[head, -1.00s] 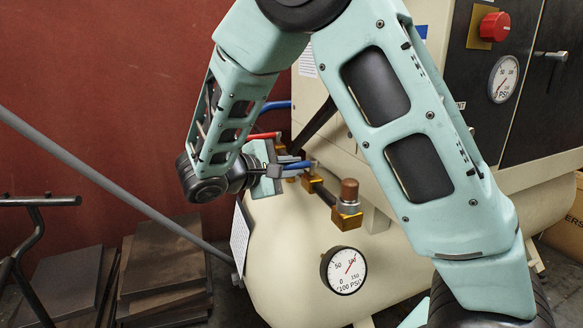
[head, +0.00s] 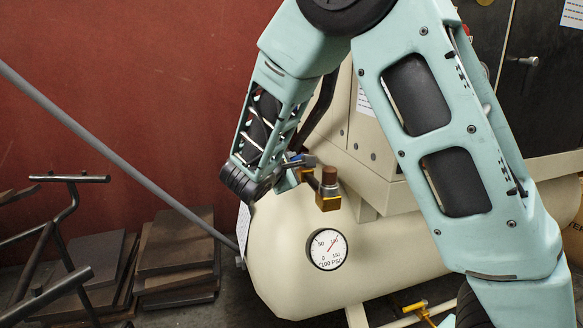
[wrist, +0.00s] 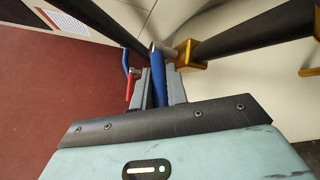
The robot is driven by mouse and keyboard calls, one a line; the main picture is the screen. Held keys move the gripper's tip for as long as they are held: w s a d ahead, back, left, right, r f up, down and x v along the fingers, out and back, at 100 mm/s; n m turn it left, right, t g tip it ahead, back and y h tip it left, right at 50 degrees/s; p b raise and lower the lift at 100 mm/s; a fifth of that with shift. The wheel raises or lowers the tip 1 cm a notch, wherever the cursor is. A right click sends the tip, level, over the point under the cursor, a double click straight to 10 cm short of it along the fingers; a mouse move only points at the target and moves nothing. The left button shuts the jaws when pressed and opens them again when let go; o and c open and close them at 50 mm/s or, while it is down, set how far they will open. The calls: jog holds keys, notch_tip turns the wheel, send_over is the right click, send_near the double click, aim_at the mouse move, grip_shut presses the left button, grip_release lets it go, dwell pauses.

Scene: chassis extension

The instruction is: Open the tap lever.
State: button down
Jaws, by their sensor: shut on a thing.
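The blue tap lever (wrist: 159,82) lies between the two fingers of my gripper (wrist: 161,86) in the wrist view, and the fingers are shut on it. It runs up towards a brass valve body (wrist: 187,53) on a dark pipe. In the head view my gripper (head: 300,161) is at the top left end of the cream tank, behind the brass fitting. My forearm and wrist hide most of the lever there. A red lever (wrist: 131,86) and a second blue lever (wrist: 126,62) stand just left of my fingers in the wrist view.
The cream tank (head: 285,260) carries a pressure gauge (head: 328,249) and a brass fitting with a brown cap (head: 328,188). A grey slanting bar (head: 120,160) crosses on the left.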

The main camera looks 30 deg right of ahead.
jog(key=shift+s+f+n+t+y+b, duration=0.15)
jog(key=shift+s+n+t+y+b, duration=0.1)
jog(key=shift+n+t+y+b, duration=0.3)
jog(key=c, duration=1.4)
grip_release()
jog(key=shift+d, duration=0.1)
